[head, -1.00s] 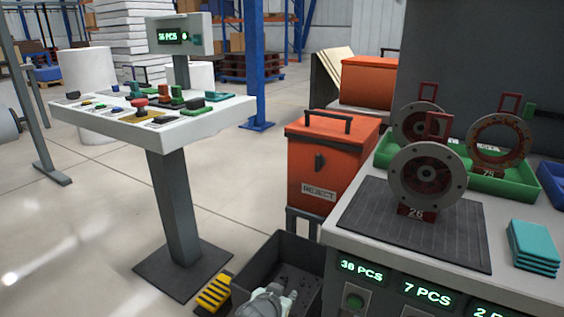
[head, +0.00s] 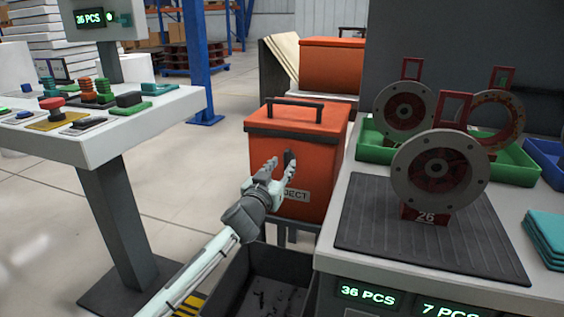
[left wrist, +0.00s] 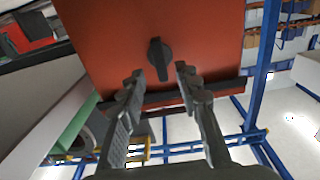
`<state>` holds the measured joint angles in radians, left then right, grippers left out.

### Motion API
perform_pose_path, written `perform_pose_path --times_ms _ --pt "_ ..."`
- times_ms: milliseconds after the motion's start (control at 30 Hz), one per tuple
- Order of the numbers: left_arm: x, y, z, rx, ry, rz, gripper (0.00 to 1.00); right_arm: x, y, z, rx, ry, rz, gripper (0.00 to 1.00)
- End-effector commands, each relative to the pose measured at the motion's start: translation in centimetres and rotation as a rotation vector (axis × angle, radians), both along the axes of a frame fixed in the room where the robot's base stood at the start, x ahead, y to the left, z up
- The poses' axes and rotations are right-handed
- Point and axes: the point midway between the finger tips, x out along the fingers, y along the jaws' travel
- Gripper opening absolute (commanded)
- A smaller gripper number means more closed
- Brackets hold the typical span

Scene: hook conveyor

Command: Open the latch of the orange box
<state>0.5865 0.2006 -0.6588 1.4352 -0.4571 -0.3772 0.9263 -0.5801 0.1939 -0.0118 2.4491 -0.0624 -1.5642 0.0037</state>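The orange box (head: 270,150) stands on a stand left of the workbench, with a dark handle on its lid and a REJECT label on its front, partly covered by my left gripper. Its dark latch (left wrist: 160,58) shows on the orange face in the left wrist view; the latch also shows in the head view (head: 290,160). My left gripper (head: 278,170) is in front of the box face. In the left wrist view its two fingers (left wrist: 160,82) are apart, with the latch just beyond the gap between their tips and nothing held. My right gripper is not in view.
A workbench (head: 345,225) with flanged discs, a dark mat and green trays (head: 515,165) stands to the right. A dark open bin (head: 235,275) is below the box. A control pedestal (head: 120,200) with buttons stands at the left. Floor shows between pedestal and box.

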Motion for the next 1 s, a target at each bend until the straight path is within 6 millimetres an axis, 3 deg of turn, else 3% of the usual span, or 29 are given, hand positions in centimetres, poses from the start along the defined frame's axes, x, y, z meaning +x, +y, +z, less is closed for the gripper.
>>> perform_pose_path --times_ms 233,567,833,1000 --pt "3.0 -1.0 0.0 0.002 -0.001 0.0 0.33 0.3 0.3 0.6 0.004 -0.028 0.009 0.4" --pt "3.5 -1.1 -0.1 0.001 0.001 0.0 0.33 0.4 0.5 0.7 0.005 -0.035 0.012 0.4" --pt "3.5 -1.1 -0.1 0.001 0.001 0.001 0.02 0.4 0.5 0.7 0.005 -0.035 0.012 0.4" --pt "3.5 -1.1 -0.1 0.001 0.001 0.001 0.0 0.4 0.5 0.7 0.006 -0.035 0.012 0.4"
